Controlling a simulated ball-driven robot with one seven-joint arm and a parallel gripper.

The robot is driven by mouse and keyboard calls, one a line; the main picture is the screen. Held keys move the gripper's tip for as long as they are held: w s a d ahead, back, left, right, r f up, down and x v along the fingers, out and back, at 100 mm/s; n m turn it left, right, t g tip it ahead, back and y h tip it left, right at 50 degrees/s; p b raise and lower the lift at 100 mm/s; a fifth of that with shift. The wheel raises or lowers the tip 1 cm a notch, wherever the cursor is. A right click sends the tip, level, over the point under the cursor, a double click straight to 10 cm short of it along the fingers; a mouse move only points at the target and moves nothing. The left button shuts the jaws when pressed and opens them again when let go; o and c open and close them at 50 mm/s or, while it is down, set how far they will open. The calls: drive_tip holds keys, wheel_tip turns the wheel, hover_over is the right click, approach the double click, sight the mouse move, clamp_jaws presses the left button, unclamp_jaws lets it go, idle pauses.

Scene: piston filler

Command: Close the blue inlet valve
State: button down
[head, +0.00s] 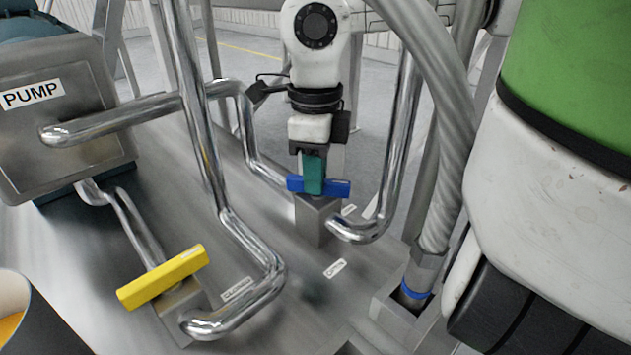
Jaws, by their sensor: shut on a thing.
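The blue inlet valve has a blue bar handle (336,188) on top of a grey metal block (317,220), right of the middle in the head view. The handle lies roughly left to right in the picture. My gripper (314,178) points down from above, with a teal finger over the middle of the handle. It is shut on the handle, whose two ends stick out on either side. The far finger is hidden. Pipes join the valve block from the left and the right.
A yellow valve handle (162,278) sits lower left on its own block, lying diagonally. Bent steel pipes (205,150) rise left of my gripper. A box labelled PUMP (60,120) stands at the left. A thick ribbed hose (440,130) and a green-and-white body are at the right.

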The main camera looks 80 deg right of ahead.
drive_tip(key=n+b, duration=0.4)
drive_tip(key=n, duration=0.2)
drive_tip(key=shift+a+f, duration=0.1)
drive_tip(key=shift+f, duration=0.05)
drive_tip(key=n+b, duration=0.2)
drive_tip(key=n, duration=0.3)
drive_tip(key=shift+b, duration=0.3)
drive_tip(key=c, duration=1.1)
unclamp_jaws()
drive_tip(key=shift+s, duration=0.1)
wheel_tip(320, 180, up, 11)
drive_tip(key=shift+r, duration=0.1)
